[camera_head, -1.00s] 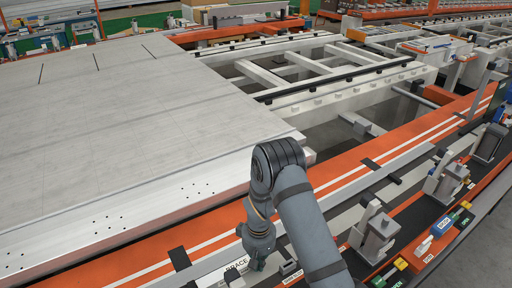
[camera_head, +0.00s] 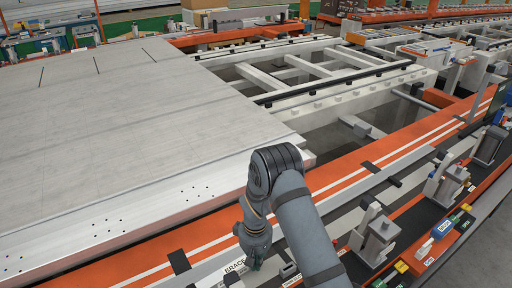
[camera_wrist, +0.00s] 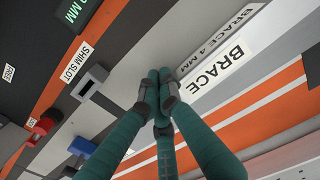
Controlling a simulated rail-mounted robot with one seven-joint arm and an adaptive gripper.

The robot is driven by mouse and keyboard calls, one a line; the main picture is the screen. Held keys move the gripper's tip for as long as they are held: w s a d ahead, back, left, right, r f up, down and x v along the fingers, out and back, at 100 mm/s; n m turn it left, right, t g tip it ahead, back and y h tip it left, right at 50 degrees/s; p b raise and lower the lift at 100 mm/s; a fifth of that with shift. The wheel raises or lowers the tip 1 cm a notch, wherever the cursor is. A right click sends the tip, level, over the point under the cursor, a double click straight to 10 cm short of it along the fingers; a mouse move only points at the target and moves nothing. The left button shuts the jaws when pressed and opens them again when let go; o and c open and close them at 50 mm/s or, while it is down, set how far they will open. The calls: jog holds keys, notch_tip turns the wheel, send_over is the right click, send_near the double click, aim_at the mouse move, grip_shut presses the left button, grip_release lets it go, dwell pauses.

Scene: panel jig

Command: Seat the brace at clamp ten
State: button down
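My gripper (camera_wrist: 158,88) shows in the wrist view with its teal fingers drawn together at the tips; I see nothing clearly held between them. In the head view my gripper (camera_head: 254,262) points down beside the white BRACE label (camera_head: 235,268), at the near side of the orange rail. The BRACE label (camera_wrist: 222,65) lies just right of the fingertips in the wrist view, with a "BRACE 4 MM" label (camera_wrist: 220,38) by it. I cannot make out the brace itself. Grey clamp-like units (camera_head: 374,232) stand along the near rail; none shows a readable ten.
A large pale panel (camera_head: 120,100) covers the left of the frame. The orange rail (camera_head: 350,175) runs past my arm. A grey block with a dark opening (camera_wrist: 89,82) sits by the SHIM SLOT label (camera_wrist: 71,65). A blue block (camera_head: 442,227) lies at the right.

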jog(key=shift+w+a+r, duration=0.1)
jog(key=shift+w+a, duration=0.1)
jog(key=shift+w, duration=0.2)
jog(key=shift+s, duration=0.15)
jog(key=shift+s+d, duration=0.55)
jog(key=shift+s, duration=0.2)
notch_tip(320, 180, up, 8)
jog(key=p, duration=0.5)
dwell(0.3)
notch_tip(320, 180, down, 8)
jog(key=b, duration=0.5)
jog(key=shift+f+b, duration=0.25)
jog(key=shift+b, duration=0.05)
jog(key=shift+r, duration=0.15)
